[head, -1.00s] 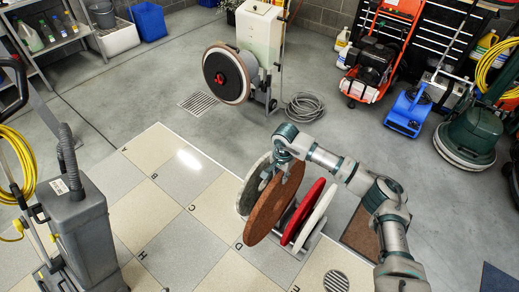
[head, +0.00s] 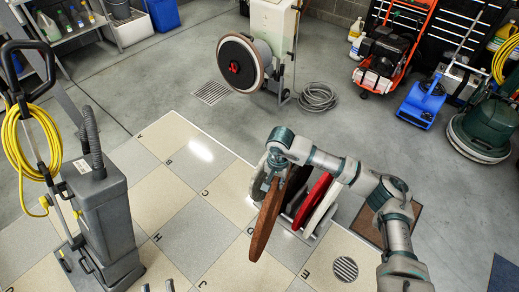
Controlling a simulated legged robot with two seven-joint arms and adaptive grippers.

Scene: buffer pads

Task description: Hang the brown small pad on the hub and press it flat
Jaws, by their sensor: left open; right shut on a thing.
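The brown pad (head: 264,225) hangs nearly edge-on from my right gripper (head: 277,172), which is shut on its upper edge. It is in front of the pad rack, and whether it touches the rack is unclear. The hub (head: 234,66) is the red centre on a black disc with a pale rim, on the front of a cream machine (head: 274,28) at the top middle, well apart from the brown pad. Of my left gripper (head: 158,286), only grey fingertips show at the bottom edge, apart and empty.
A grey upright machine (head: 101,215) stands at left. A coiled grey hose (head: 318,97) lies right of the cream machine. Open floor lies between rack and cream machine.

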